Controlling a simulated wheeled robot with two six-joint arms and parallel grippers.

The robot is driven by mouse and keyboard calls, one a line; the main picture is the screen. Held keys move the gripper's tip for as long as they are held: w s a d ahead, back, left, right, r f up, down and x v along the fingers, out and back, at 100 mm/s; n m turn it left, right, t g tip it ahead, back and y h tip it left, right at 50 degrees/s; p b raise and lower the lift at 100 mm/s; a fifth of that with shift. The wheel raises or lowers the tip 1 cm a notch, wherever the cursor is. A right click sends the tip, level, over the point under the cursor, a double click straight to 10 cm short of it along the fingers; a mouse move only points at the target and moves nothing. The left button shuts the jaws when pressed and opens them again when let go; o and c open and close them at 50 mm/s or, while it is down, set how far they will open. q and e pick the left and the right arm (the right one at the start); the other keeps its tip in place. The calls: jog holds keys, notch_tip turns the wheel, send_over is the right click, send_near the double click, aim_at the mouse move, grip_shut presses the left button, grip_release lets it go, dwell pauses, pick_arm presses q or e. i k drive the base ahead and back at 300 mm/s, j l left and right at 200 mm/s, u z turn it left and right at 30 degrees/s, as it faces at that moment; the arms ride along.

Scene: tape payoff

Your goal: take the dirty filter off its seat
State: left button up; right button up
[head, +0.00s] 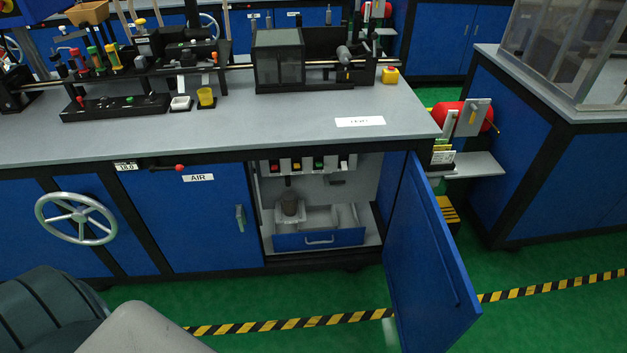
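Neither of my grippers shows in the head view. Only dark and grey parts of my own body show at the lower left, well apart from the cabinet.
The blue cabinet door (428,265) stands swung out to the right of the opening. A handwheel (77,218) and a red-tipped lever (179,167) stick out on the left. Several coloured items hang above the filter. The green floor (290,290) in front is clear.

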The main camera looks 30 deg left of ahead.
aim_at(289, 197)
jog(key=i+j+z, duration=0.2)
jog(key=j, duration=0.45)
jog(key=j+z, duration=0.2)
jog(key=j, duration=0.4)
